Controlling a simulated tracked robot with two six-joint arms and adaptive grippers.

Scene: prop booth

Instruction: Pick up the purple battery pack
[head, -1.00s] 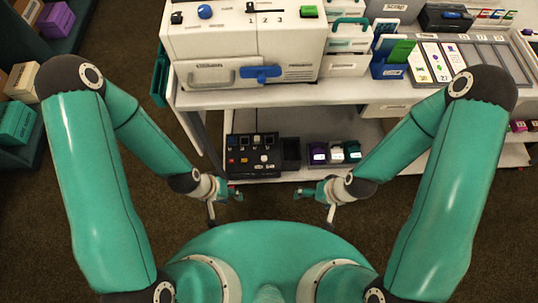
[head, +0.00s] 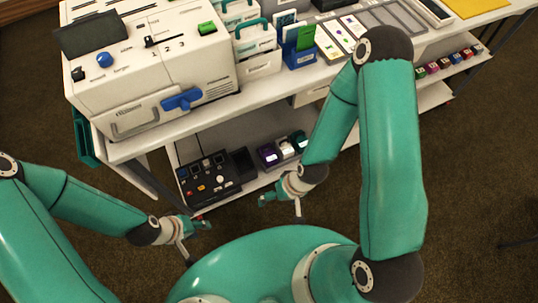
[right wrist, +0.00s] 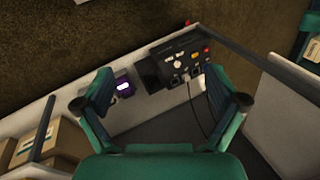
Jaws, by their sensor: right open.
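The purple battery pack (head: 268,156) stands on the cart's lower shelf, left of a white pack (head: 286,148) and a green pack (head: 300,140). In the right wrist view the purple pack (right wrist: 123,88) shows between the spread fingers, nearer the left finger, and beyond them. My right gripper (head: 281,204) is open and empty, in front of the shelf and apart from the pack. It also shows in the right wrist view (right wrist: 158,76). My left gripper (head: 196,237) looks open and empty, further left, in front of the black control box.
The black control box (head: 210,178) with knobs and an empty black bin (head: 243,162) stand left of the packs. The cart's upper shelf (head: 180,128) overhangs them, carrying a white machine (head: 150,75). Brown boxes (right wrist: 65,140) show in the right wrist view.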

